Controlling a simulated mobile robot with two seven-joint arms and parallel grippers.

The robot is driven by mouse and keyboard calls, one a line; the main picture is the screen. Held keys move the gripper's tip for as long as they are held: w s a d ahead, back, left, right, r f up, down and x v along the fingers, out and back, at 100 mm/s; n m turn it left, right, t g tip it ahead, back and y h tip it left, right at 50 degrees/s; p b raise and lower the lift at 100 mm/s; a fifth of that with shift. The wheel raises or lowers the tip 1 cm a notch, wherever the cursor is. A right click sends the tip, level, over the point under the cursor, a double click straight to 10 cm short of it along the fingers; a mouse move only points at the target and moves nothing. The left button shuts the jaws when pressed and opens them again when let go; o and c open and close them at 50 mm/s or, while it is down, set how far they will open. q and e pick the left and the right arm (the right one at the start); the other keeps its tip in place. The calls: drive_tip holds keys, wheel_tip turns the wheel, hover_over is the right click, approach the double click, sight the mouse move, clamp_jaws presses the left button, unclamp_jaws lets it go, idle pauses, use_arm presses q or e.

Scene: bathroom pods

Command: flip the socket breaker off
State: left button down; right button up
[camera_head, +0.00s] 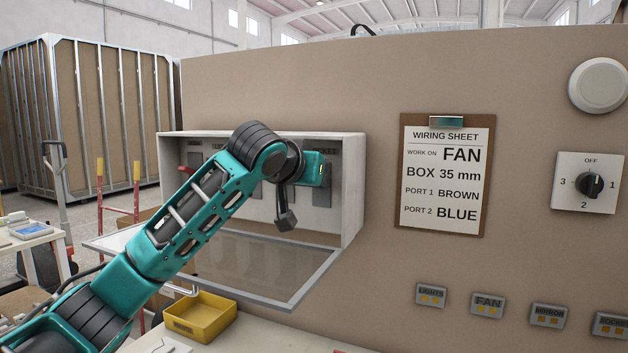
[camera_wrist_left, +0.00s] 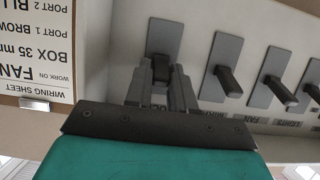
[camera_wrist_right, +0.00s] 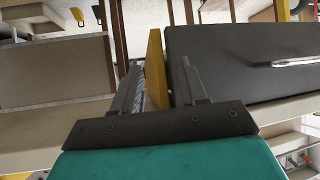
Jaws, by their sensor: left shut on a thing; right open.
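An open white breaker box (camera_head: 353,190) is on the beige wall, its glazed door (camera_head: 250,270) folded down. My left gripper (camera_head: 312,170) reaches into its right end, by the partly hidden SOCKET label. In the left wrist view, which is upside down, my left gripper (camera_wrist_left: 162,78) is shut on the dark lever of the socket breaker (camera_wrist_left: 165,35). The fingers hide part of its lever and label. My right gripper (camera_wrist_right: 158,85) is open, away from the box, and does not show in the head view.
Neighbouring breaker levers (camera_wrist_left: 228,80) stand close beside the left gripper. A wiring sheet clipboard (camera_head: 445,175), a rotary switch (camera_head: 590,184) and labelled wall plates (camera_head: 487,304) are on the wall. A yellow bin (camera_head: 200,318) sits below the door.

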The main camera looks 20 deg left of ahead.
use_arm(q)
drive_tip(key=f+t+b, duration=0.1)
drive_tip(key=t+b, duration=0.1)
drive_tip(key=b, duration=0.1)
drive_tip(key=shift+s+f, duration=0.15)
drive_tip(key=shift+t, duration=0.3)
drive_tip(key=shift+r, duration=0.25)
drive_tip(key=c, duration=1)
unclamp_jaws()
drive_tip(key=shift+c, duration=0.2)
drive_tip(key=s+r+b, duration=0.1)
drive_tip(key=s+r, duration=0.1)
drive_tip(key=s, duration=1)
drive_tip(key=shift+s+a, duration=0.25)
drive_tip(key=shift+s, duration=0.15)
